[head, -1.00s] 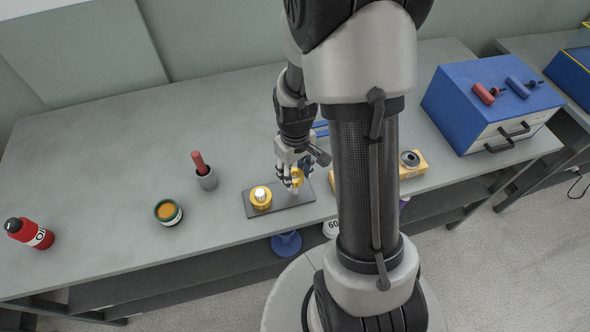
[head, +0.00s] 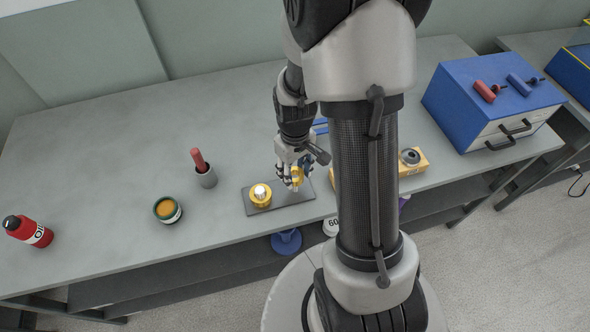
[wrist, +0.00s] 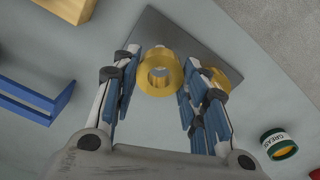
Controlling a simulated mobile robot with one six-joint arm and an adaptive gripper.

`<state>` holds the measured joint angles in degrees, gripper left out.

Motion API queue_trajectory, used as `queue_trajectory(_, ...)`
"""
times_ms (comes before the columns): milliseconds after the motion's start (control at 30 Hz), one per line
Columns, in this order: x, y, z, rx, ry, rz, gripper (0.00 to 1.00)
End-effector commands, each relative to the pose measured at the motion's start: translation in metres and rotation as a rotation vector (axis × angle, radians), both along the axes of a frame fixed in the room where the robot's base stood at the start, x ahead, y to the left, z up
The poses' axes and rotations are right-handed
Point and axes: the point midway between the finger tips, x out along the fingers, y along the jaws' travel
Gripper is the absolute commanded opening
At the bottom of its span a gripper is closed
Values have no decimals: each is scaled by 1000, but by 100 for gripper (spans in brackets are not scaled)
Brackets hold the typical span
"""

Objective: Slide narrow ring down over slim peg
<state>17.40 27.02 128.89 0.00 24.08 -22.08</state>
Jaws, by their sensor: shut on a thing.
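My gripper (head: 293,177) is above the right part of a dark grey plate (head: 299,197) on the bench. It is shut on a yellow ring (head: 297,171), the narrow one as far as I can tell. In the wrist view the held ring (wrist: 149,82) sits between the blue fingers (wrist: 160,68), its hole facing the camera. Something pale shows within the hole, but I cannot tell whether it is the slim peg. A second, wider yellow ring (head: 260,202) rests on the plate's left part around a white-topped peg (head: 260,190); the right finger partly hides it in the wrist view.
Left of the plate stand a grease tin (head: 167,210), a grey cup (head: 207,179) with a red-handled tool, and a red oil bottle (head: 28,232). A yellow block (head: 417,166) and a blue drawer box (head: 470,95) are to the right. The bench's back left is clear.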

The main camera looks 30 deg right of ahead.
Motion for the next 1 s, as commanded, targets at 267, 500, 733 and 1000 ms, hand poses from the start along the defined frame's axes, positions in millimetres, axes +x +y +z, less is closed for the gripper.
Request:
queue_trajectory(267,0,0,0,0,0,0,12)
queue_trajectory(500,0,0,0,0,0,0,12)
queue_trajectory(733,0,0,-2,0,0,0,13)
queue_trajectory(1000,0,0,-9,0,0,0,13)
